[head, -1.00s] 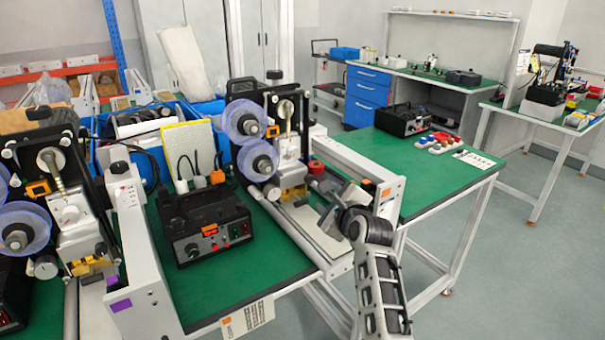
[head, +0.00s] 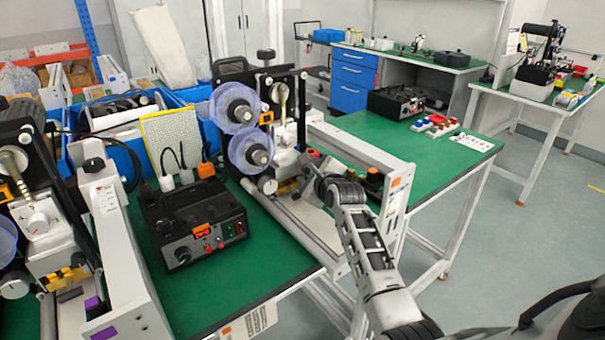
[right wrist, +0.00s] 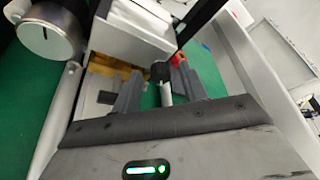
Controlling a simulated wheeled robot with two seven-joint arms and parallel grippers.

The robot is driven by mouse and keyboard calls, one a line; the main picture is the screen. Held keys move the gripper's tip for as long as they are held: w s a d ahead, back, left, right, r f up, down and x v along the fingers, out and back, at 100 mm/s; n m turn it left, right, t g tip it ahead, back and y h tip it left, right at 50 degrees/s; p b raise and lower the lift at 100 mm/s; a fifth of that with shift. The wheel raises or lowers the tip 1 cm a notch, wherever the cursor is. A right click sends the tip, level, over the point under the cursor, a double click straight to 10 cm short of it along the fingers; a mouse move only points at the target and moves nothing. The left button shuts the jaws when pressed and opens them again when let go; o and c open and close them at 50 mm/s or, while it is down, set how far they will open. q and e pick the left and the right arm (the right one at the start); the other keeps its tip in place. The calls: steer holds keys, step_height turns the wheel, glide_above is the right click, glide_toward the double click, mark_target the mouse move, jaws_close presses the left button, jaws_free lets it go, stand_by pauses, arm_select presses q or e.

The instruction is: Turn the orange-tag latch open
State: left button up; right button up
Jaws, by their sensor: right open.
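The coder machine with the orange tag (head: 396,182) on its side rail stands in the middle of the head view, with two clear blue reels (head: 236,108). My right gripper (head: 314,168) is at its lower front, inside the rail frame. In the right wrist view the open fingers (right wrist: 160,86) stand either side of a short, light lever with a black end (right wrist: 160,72), probably the latch. I cannot tell whether they touch it. A red part (right wrist: 177,59) shows just beyond. In the head view my gripper hides most of the latch. My left gripper is not in view.
A black control box (head: 195,222) with plugs stands left of the orange-tag machine. A second machine with a purple tag (head: 103,332) is at far left. The white side rail (head: 365,150) borders my right gripper. Green table to the right holds a black case (head: 396,102).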

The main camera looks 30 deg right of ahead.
steer(key=shift+c, duration=0.9)
jaws_close()
